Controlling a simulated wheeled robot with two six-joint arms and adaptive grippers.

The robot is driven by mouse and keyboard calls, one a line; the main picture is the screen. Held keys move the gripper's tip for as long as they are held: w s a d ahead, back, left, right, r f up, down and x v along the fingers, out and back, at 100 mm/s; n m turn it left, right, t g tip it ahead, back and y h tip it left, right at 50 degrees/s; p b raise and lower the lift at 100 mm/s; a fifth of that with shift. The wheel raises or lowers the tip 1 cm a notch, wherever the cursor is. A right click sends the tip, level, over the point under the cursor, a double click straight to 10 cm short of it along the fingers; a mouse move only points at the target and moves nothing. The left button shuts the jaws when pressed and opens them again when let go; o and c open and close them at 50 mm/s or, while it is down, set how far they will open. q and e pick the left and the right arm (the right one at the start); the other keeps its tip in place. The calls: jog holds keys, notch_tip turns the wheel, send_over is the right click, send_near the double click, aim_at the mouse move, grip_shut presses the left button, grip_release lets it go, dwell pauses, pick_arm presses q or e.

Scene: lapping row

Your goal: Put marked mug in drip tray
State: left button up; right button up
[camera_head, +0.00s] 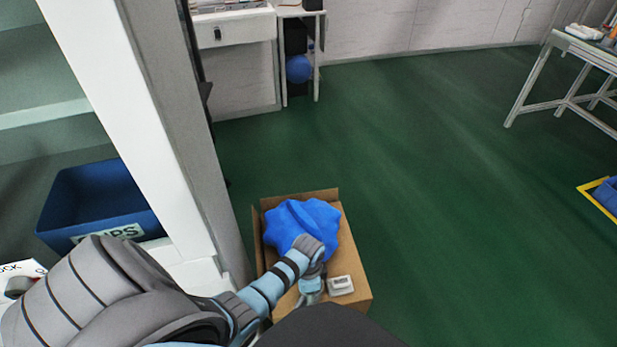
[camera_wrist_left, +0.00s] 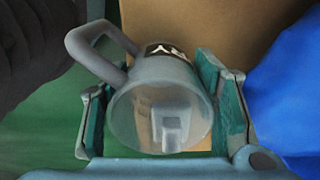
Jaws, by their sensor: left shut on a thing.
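A grey mug (camera_wrist_left: 160,100) with a loop handle and a dark label bearing a white mark is held in my left gripper. Its round end faces the camera in the left wrist view, and its handle points to the upper left. The fingers of my left gripper (camera_wrist_left: 160,112) press on both sides of it. In the head view my left gripper (camera_head: 311,286) is over the near part of an open cardboard box (camera_head: 352,300); I cannot make out the mug clearly there. No drip tray can be made out. My right gripper is not in view.
A crumpled blue bag (camera_head: 300,222) fills the back of the box, with a small pale object (camera_head: 341,285) beside my gripper. A blue labelled bin (camera_head: 75,210) sits on the shelf behind a white post (camera_head: 150,120). A table (camera_head: 560,103) stands far right. Green floor is clear between.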

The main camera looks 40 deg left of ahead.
pick_arm(q)
jog(key=shift+c, duration=0.6)
jog(key=shift+r, duration=0.1)
jog(key=shift+r, duration=0.3)
notch_tip(320, 180, up, 20)
jog(key=p, duration=1.1)
